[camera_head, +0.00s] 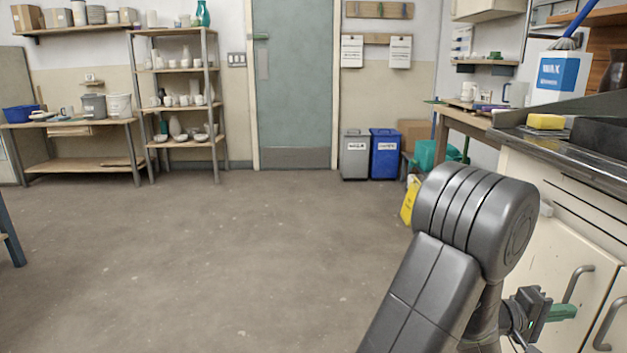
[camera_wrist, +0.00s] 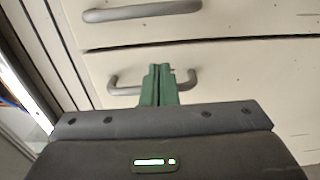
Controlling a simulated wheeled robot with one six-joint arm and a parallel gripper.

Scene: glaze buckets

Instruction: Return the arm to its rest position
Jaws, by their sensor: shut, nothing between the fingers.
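My arm shows at the lower right of the head view, bent at a thick dark grey joint. My gripper (camera_head: 563,312) is low at the right, in front of the cream cabinet doors (camera_head: 562,235), with its green fingers pointing right. In the wrist view my gripper (camera_wrist: 160,85) has its green fingers together and holds nothing. Behind the fingertips is a grey bar handle (camera_wrist: 125,88) on a cream front; I cannot tell whether they touch it. Another grey handle (camera_wrist: 142,12) is above it.
A counter with a dark sink (camera_head: 605,140) and a yellow sponge (camera_head: 545,121) stands above the cabinet. A yellow floor sign (camera_head: 409,203) is partly behind my arm. Grey (camera_head: 354,155) and blue (camera_head: 385,154) bins stand by the door. The floor (camera_head: 230,255) at left and centre is clear.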

